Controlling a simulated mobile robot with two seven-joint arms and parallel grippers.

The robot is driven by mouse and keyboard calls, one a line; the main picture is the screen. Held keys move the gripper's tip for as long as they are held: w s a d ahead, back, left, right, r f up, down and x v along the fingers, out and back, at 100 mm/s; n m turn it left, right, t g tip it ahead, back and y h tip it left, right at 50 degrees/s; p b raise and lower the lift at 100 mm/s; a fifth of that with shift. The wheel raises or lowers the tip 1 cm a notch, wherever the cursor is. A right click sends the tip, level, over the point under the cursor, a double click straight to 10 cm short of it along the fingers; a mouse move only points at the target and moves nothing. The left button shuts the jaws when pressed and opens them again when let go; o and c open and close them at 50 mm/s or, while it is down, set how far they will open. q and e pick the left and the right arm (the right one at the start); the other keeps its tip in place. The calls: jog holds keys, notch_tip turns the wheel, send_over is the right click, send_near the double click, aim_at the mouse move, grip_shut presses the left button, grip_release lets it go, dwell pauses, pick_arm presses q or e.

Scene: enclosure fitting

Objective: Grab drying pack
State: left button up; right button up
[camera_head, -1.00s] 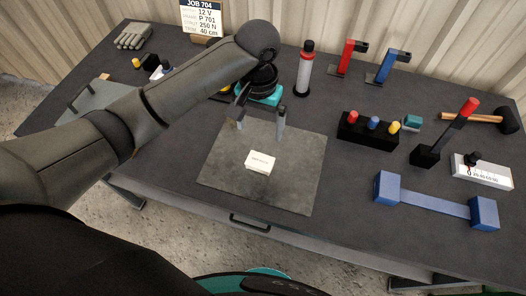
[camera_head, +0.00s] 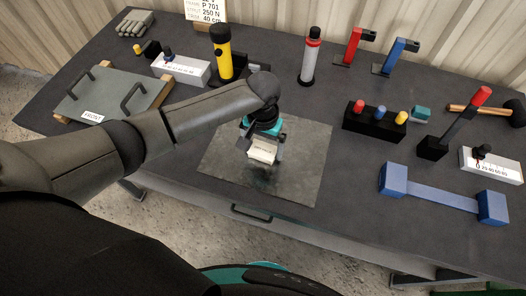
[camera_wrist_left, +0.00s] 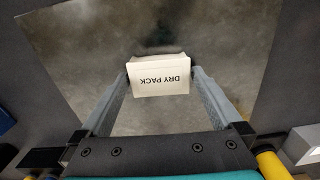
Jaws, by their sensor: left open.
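The drying pack (camera_head: 263,151) is a small white box on the grey mat (camera_head: 307,150). In the left wrist view the pack (camera_wrist_left: 159,77) shows its label "DRY PACK" upside down. My left gripper (camera_head: 264,157) is over the mat at the pack. In the left wrist view its two fingers (camera_wrist_left: 159,82) stand open, one on each side of the pack. I cannot tell whether the fingertips touch it. In the head view the gripper partly hides the pack. My right gripper is in neither view.
A grey lid with two handles (camera_head: 118,93) lies at the left. A yellow-black cylinder (camera_head: 222,52) and a red-topped bottle (camera_head: 310,56) stand behind. A black block with coloured knobs (camera_head: 374,122) and a blue bar (camera_head: 440,198) are at the right. The mat's right part is clear.

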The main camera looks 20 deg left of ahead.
pick_arm(q)
jog(key=c, duration=1)
